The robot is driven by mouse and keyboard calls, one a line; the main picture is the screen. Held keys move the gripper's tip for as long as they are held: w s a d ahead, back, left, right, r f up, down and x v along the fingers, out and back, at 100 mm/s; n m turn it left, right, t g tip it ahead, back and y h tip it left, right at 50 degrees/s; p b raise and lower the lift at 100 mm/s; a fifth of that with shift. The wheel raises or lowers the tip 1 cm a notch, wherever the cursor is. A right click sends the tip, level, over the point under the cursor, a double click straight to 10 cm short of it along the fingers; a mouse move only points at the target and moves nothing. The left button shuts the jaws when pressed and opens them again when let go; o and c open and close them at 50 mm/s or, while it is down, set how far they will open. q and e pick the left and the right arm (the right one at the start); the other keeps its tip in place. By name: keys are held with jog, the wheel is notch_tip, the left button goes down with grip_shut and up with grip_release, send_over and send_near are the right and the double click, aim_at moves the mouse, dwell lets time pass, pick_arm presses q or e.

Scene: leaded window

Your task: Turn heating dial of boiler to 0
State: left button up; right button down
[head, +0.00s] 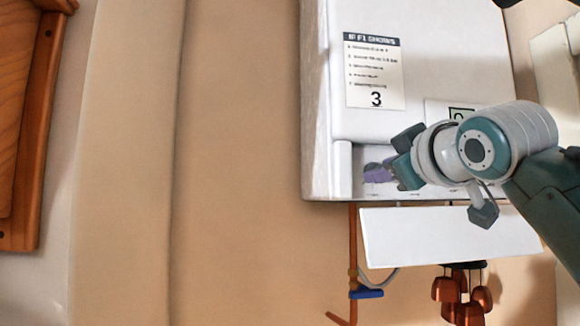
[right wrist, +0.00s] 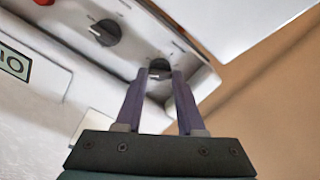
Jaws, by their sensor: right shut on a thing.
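The white boiler (head: 430,60) hangs on the wall at the right of the head view. My right gripper (head: 376,172) is at the left end of its lower control panel. In the right wrist view, the purple fingers (right wrist: 160,76) are shut on a small dark dial (right wrist: 160,67) with a pale mark. A second dark dial (right wrist: 105,32) sits beside it on the panel, clear of the fingers. The dial lettering is too small to read, so I cannot tell which is the heating dial. In the head view my gripper and wrist hide the dials. My left gripper is not in view.
A white flap (head: 450,236) hangs below the boiler. Under it are a copper pipe (head: 353,230) with a blue valve handle (head: 366,293) and several copper-coloured hanging things (head: 462,300). A printed notice (head: 374,70) is on the boiler front.

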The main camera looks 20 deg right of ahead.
jog(key=n+p, duration=0.2)
jog(key=n, duration=0.4)
jog(key=n+p, duration=0.1)
jog(key=n, duration=0.3)
jog(key=shift+p, duration=0.3)
jog(key=shift+n, duration=0.7)
jog(key=c, duration=0.5)
grip_release()
